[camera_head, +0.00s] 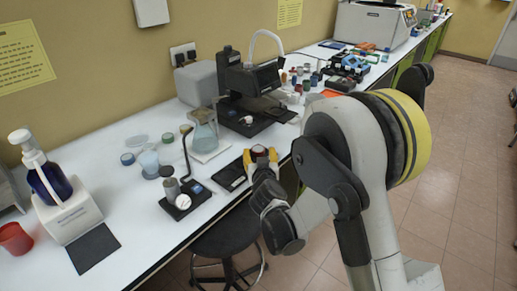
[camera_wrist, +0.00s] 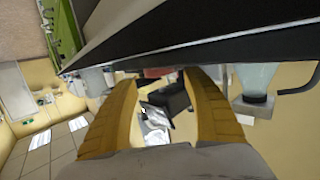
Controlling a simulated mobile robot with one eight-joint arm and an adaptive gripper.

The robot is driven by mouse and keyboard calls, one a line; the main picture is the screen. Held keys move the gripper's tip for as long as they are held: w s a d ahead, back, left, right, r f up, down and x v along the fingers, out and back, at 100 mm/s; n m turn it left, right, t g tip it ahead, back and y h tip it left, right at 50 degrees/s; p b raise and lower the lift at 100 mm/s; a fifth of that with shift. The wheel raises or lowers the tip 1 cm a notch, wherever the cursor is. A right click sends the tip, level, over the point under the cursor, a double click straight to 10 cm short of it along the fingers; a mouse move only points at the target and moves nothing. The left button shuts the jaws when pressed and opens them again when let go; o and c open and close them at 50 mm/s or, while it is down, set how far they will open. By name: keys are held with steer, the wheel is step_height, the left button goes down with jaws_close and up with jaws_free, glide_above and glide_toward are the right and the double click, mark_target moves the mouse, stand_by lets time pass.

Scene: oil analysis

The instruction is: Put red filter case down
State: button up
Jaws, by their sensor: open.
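The red filter case (camera_head: 259,151) is a small round dark-red piece, seen between the yellow fingertips of my gripper (camera_head: 261,158) in the head view. The fingers hide its lower part. In the wrist view the red case (camera_wrist: 157,72) shows beyond and between the tips of my gripper (camera_wrist: 160,80), against the dark edge of a flat surface. My gripper is open, one finger on each side of the case. Whether a finger touches the case cannot be told.
A dark flat tray (camera_head: 232,176) lies left of my gripper at the bench's front edge. A round stool (camera_head: 228,238) is below the bench.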

steer(key=v, duration=0.9)
steer(key=s+d+r+n+y, duration=0.1)
steer(key=s+r+n+y, duration=0.15)
steer(key=r, duration=0.65)
steer(key=s+d+r+n+y, duration=0.1)
steer(key=s+r+y, duration=0.2)
steer(key=r, duration=0.5)
steer(key=s+d+f+m+g+h, duration=0.2)
steer(key=s+d+f+g+h, duration=0.1)
steer(key=s+d, duration=0.6)
steer(key=s+d+f+m+g+h, duration=0.3)
steer(key=s+d+f, duration=0.4)
steer(key=s, duration=0.5)
steer(key=d+g+h, duration=0.1)
steer(key=d+g, duration=0.1)
steer(key=shift+s+d+f+b, duration=0.25)
steer(key=shift+s+d+b, duration=0.05)
steer(key=shift+d, duration=0.1)
steer(key=shift+h, duration=0.25)
